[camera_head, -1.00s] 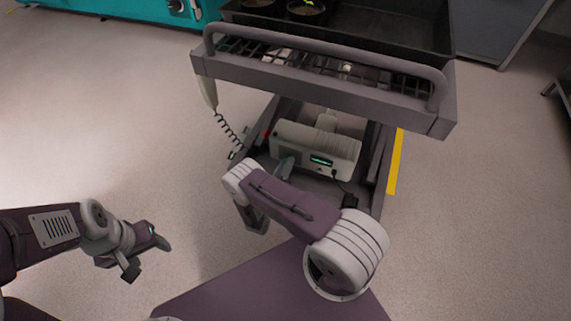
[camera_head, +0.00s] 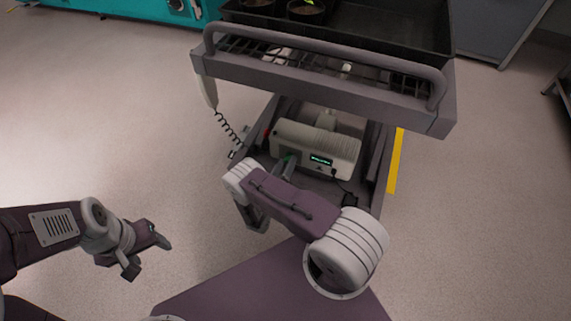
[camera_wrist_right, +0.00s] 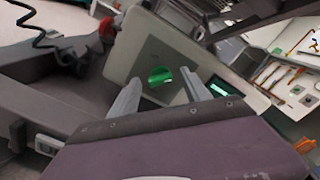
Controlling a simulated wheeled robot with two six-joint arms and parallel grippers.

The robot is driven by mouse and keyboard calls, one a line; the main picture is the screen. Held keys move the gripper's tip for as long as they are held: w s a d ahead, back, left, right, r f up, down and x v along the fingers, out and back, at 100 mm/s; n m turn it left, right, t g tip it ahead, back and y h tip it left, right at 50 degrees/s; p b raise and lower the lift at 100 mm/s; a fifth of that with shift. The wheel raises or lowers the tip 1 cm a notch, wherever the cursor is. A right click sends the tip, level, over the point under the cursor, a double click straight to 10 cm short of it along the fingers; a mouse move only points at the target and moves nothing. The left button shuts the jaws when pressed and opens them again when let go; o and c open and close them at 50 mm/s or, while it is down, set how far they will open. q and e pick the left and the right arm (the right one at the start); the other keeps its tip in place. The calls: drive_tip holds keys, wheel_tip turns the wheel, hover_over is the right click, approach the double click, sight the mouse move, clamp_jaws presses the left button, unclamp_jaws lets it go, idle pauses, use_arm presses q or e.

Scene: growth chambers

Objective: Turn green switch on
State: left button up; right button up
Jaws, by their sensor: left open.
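The green switch (camera_wrist_right: 160,76) is a round green piece on the pale end face of the white box (camera_head: 316,146), which sits on the cart's lower shelf. In the right wrist view my right gripper (camera_wrist_right: 161,79) has its two grey fingers apart, one on each side of the switch. I cannot tell whether either finger touches it. In the head view my right gripper (camera_head: 287,166) is at the box's left end, and a bit of green shows beside it. My left gripper (camera_head: 148,258) is open and empty over the floor at the left.
The box has a lit green display (camera_head: 321,160). The cart's upper tray (camera_head: 330,75) overhangs the box. A coiled cord (camera_head: 228,128) hangs from a white handset (camera_head: 207,92) on the left. A red knob (camera_wrist_right: 107,28) is near the box. Floor is free on both sides.

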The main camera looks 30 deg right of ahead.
drive_tip(key=p+v, duration=0.3)
drive_tip(key=v, duration=0.6)
idle(0.4)
